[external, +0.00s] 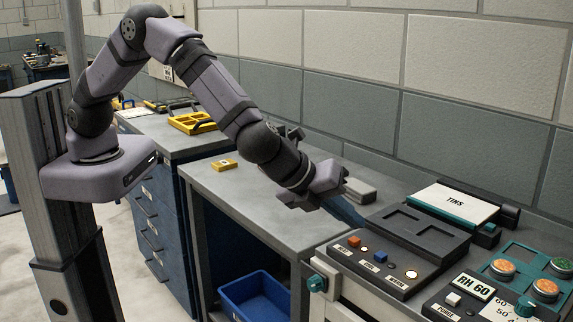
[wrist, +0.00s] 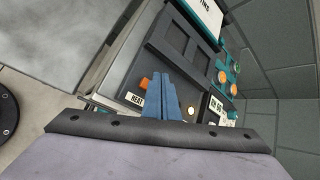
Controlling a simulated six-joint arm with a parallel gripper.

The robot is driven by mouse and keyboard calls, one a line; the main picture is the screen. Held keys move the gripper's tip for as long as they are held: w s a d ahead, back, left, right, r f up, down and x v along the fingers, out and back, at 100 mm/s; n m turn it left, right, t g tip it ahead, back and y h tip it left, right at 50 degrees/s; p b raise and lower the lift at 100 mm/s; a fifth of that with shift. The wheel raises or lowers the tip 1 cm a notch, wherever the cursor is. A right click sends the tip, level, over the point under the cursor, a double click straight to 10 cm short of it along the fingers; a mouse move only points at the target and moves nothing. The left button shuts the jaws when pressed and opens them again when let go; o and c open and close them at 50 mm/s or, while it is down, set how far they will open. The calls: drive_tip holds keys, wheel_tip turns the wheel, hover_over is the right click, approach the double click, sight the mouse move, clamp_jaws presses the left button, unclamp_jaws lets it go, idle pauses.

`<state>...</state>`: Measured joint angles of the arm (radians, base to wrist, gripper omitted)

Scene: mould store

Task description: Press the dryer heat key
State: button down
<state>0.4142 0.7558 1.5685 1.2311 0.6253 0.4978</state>
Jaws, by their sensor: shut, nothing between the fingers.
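The dryer panel (external: 335,262) is a dark box front with a row of keys and labels. Its orange key (external: 354,242) is at the left end. In the wrist view the orange key (wrist: 144,83) sits beside a label reading HEAT (wrist: 137,99). A blue key (external: 380,256) is to its right; in the wrist view my fingers seem to hide it. My gripper (external: 362,222) is shut and empty, above and behind the keys, apart from them as far as I can tell. Its blue fingers (wrist: 172,78) point over the panel, just right of the orange key.
A lit round lamp (external: 411,274) is right of the blue key. A dark tray with recesses (external: 418,226) lies behind the panel. Further right are a TINS board (external: 452,202), an RH 60 display (external: 474,286) and orange and green round pieces. A grey block (external: 360,190) is near the wall.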

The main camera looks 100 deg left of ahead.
sight(348, 246)
wheel_tip(348, 246, up, 6)
drive_tip(key=p, duration=0.4)
drive_tip(key=shift+f, duration=0.2)
drive_tip(key=s+a+f+n+g, duration=0.2)
drive_tip(key=s+f+n+g, duration=0.3)
drive_tip(key=s, duration=0.5)
drive_tip(key=s+a+f+n+g, duration=0.1)
drive_tip(key=s+f+n+g, duration=0.1)
drive_tip(key=s+f+n, duration=0.6)
drive_tip(key=s+a+r+n+g+h, duration=0.2)
drive_tip(key=s+r+n, duration=0.1)
drive_tip(key=s, duration=0.7)
drive_tip(key=s+a+r+n+g+h, duration=0.1)
drive_tip(key=s+r+n+g, duration=0.15)
drive_tip(key=s, duration=0.75)
drive_tip(key=a+r+n+t+h, duration=0.1)
drive_tip(key=a+r+n+t, duration=0.2)
drive_tip(key=a+r, duration=0.2)
drive_tip(key=shift+w+r, duration=0.25)
drive_tip(key=shift+r, duration=0.7)
